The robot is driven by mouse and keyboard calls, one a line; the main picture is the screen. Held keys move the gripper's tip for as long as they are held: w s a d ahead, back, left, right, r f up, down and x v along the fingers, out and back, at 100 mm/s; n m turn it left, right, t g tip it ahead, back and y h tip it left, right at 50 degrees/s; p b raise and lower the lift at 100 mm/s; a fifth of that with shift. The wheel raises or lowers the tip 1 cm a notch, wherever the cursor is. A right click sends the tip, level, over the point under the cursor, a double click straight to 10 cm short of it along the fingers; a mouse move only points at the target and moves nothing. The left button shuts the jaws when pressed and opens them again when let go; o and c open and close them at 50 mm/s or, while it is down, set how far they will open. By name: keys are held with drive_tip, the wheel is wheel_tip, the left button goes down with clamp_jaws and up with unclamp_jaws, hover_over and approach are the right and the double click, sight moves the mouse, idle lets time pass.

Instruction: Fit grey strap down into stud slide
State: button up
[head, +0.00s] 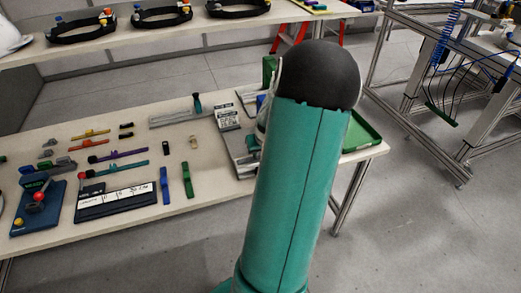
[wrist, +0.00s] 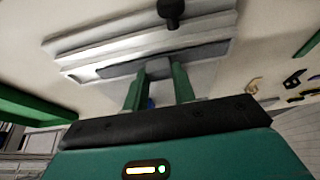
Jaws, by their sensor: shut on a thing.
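In the wrist view my gripper (wrist: 158,74) has its two green fingers shut on a dark grey strap (wrist: 205,53), which lies crosswise beyond the fingertips. The strap is along the near side of a silvery ridged metal piece (wrist: 110,47), which looks like the stud slide. A black knob (wrist: 171,10) stands on or over that piece. I cannot tell whether the strap touches the slide or is down in it. In the head view my own arm hides the gripper and strap; part of a metal fixture (head: 237,150) shows left of the arm.
The long table (head: 120,228) holds colored straps, a black-and-white board (head: 115,200) and a blue fixture (head: 38,208). A green tray (head: 363,132) is at the right end. A rail (head: 175,119) with a teal-handled tool lies behind. Black headbands (head: 160,16) stand on the rear table.

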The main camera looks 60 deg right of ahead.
drive_tip(key=shift+f, duration=0.45)
drive_tip(key=o, duration=1)
drive_tip(key=shift+r, duration=0.1)
drive_tip(key=v, duration=1.3)
drive_tip(key=shift+s+a+r, duration=0.15)
drive_tip(key=shift+r, duration=0.15)
drive_tip(key=shift+a, duration=0.1)
